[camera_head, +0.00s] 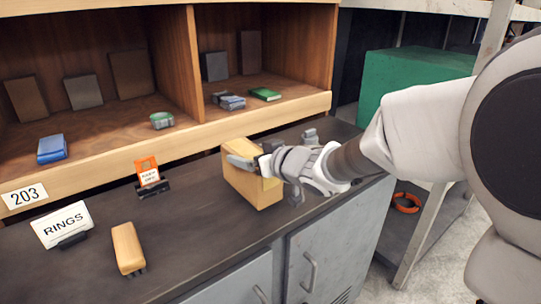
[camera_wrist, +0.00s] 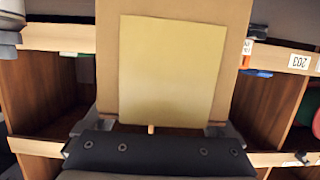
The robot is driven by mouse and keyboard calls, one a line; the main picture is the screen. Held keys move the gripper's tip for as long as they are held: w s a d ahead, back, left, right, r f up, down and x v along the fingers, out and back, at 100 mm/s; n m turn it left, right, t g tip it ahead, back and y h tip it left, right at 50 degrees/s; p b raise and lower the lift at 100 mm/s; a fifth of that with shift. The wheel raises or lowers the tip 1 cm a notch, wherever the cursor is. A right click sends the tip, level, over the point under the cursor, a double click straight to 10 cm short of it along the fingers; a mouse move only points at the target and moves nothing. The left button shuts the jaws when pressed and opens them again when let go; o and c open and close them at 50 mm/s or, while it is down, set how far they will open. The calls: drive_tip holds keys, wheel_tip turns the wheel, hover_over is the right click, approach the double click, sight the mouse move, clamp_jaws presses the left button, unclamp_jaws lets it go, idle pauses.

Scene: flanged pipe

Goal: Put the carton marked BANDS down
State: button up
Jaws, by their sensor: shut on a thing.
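A tan carton (camera_head: 252,188) is in my gripper (camera_head: 257,163) at the right part of the dark countertop (camera_head: 200,225). The fingers grip it near its top. No BANDS marking can be read on it. Its base is low, at the counter's surface, but I cannot tell whether it touches. In the wrist view the carton (camera_wrist: 172,70) fills the middle, with a plain yellowish panel facing the camera. The fingers of my gripper (camera_wrist: 160,128) lie on either side of it.
A white RINGS sign (camera_head: 63,224) and a smaller tan box (camera_head: 128,248) are at the left of the counter. An orange-and-white card in a holder (camera_head: 148,174) stands behind. A wooden shelf (camera_head: 170,143) marked 203 runs along the back. Counter between box and carton is clear.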

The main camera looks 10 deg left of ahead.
wheel_tip(320, 180, down, 2)
drive_tip(key=shift+f+b, duration=0.2)
drive_tip(key=shift+b, duration=0.15)
drive_tip(key=shift+r, duration=0.1)
drive_tip(key=o, duration=1.6)
drive_tip(key=shift+c, duration=0.2)
